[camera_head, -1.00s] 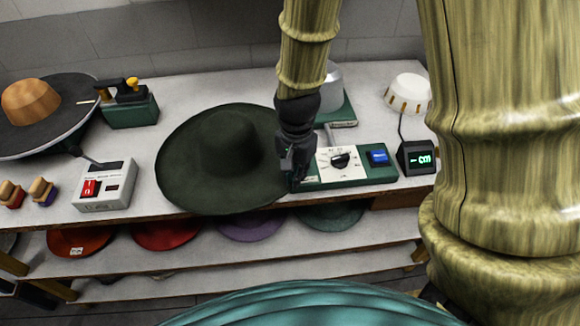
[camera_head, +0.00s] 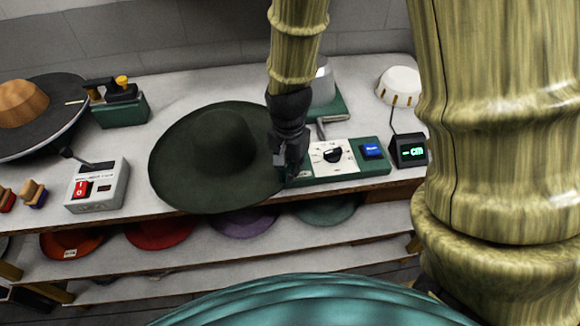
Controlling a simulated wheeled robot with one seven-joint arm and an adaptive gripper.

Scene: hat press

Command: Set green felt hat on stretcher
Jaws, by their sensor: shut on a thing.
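The dark green felt hat (camera_head: 185,160) has a wide round brim and a domed crown. It is over the middle of the workbench, with its near brim reaching past the front edge. My gripper (camera_head: 290,172) is shut on the right side of its brim; the fingertips are small and partly hidden. Behind my arm stands a device with a grey metal block (camera_head: 322,85) on a green base, probably the stretcher. A green control box (camera_head: 345,160) with a white dial panel and a blue button is in front of it.
The workbench (camera_head: 215,85) carries a grey switch box (camera_head: 97,185), a green iron-like device (camera_head: 122,105) and a hat press (camera_head: 40,120) at left. A white ribbed dome (camera_head: 400,85) and a small display (camera_head: 408,150) stand at right. Several hats lie on the shelf below.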

